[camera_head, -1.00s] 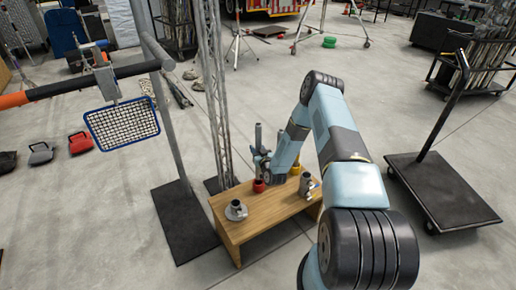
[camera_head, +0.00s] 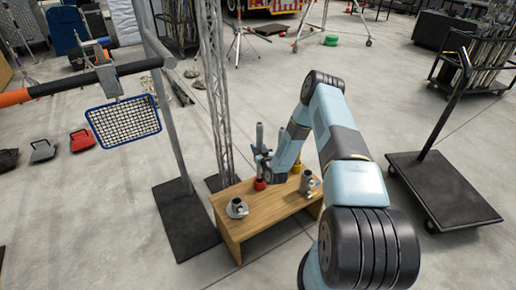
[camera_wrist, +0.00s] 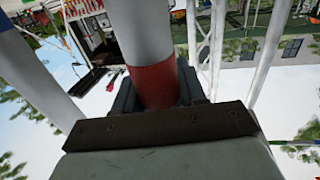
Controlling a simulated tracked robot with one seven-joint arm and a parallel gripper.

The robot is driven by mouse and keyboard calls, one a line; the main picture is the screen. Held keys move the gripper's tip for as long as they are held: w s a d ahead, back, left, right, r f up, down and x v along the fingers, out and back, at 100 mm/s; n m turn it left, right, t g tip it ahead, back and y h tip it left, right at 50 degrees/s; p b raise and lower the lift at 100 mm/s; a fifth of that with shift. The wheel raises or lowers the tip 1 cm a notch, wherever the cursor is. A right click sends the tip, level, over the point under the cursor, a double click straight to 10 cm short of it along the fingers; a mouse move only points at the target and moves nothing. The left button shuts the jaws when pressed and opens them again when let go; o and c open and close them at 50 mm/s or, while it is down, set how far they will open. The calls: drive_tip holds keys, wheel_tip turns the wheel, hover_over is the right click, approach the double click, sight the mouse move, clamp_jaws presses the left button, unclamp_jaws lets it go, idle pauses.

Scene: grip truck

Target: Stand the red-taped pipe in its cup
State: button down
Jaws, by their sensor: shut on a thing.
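In the wrist view my gripper (camera_wrist: 157,95) is shut on the red-taped pipe. The pipe (camera_wrist: 147,35) is grey with a broad red band (camera_wrist: 155,84) at the jaws. In the head view my gripper (camera_head: 263,160) is above the wooden bench, and the pipe (camera_head: 259,134) stands about upright there. A red cup (camera_head: 259,184) sits on the bench directly below it in the picture. I cannot tell whether the pipe's lower end is inside the cup or above it.
The wooden bench (camera_head: 236,228) also bears a yellow cup (camera_head: 297,169), a grey round-based fitting (camera_head: 237,208) and a metal fitting (camera_head: 307,183). Another upright grey shape (camera_head: 280,137) is close right of the pipe. A truss (camera_head: 216,100) rises behind the bench. A flat cart (camera_head: 442,190) stands right.

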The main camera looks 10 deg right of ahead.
drive_tip(key=shift+s+f, duration=0.1)
drive_tip(key=shift+f, duration=1.75)
idle(0.3)
drive_tip(key=shift+f, duration=1.95)
drive_tip(key=c, duration=0.6)
unclamp_jaws()
drive_tip(key=shift+o, duration=0.2)
drive_tip(key=s+d, duration=0.2)
drive_tip(key=s, duration=1.1)
drive_tip(key=shift+s, duration=0.3)
drive_tip(key=shift+d+f, duration=0.1)
